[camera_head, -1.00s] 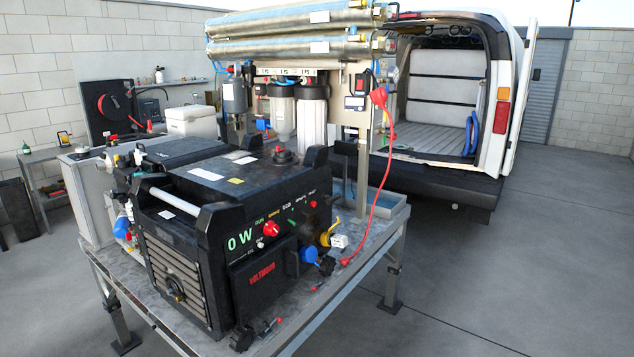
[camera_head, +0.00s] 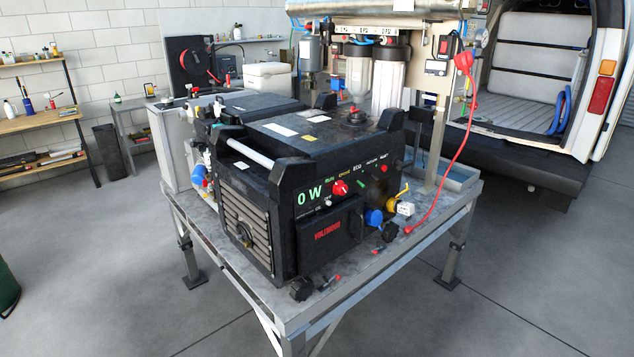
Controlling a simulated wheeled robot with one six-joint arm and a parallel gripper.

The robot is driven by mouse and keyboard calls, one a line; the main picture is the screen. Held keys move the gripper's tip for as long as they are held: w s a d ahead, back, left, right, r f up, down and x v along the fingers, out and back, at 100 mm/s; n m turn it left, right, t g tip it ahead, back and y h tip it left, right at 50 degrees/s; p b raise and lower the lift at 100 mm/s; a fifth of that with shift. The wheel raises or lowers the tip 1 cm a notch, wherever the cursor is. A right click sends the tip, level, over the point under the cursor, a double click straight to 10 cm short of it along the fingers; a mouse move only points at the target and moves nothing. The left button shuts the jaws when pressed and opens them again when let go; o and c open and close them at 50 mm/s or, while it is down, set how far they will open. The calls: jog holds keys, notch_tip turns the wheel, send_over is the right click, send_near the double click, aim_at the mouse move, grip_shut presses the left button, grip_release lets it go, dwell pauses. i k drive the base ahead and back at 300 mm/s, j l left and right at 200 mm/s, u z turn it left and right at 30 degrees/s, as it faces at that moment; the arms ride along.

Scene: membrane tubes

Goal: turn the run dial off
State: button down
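The black power unit (camera_head: 275,228) marked Voltmoor stands on a metal table in the middle of the view. Its front panel has a green "0 W" display (camera_head: 309,195). Just right of the display is a red knob (camera_head: 340,188), below a small green label that seems to read RUN. The knob's pointer setting is too small to tell. A smaller red control (camera_head: 384,168) sits farther right on the panel. My gripper is not in view.
The metal table (camera_head: 217,251) has legs standing on open grey floor. Loose small parts (camera_head: 302,288) lie at its front edge. A red cable (camera_head: 449,188) hangs at the right by the filter rack. A van (camera_head: 545,155) stands behind, and a wooden workbench (camera_head: 35,122) is at left.

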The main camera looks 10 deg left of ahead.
aim_at(341, 188)
jog(key=i+j+z, duration=0.4)
jog(key=i+j, duration=0.4)
jog(key=i, duration=0.15)
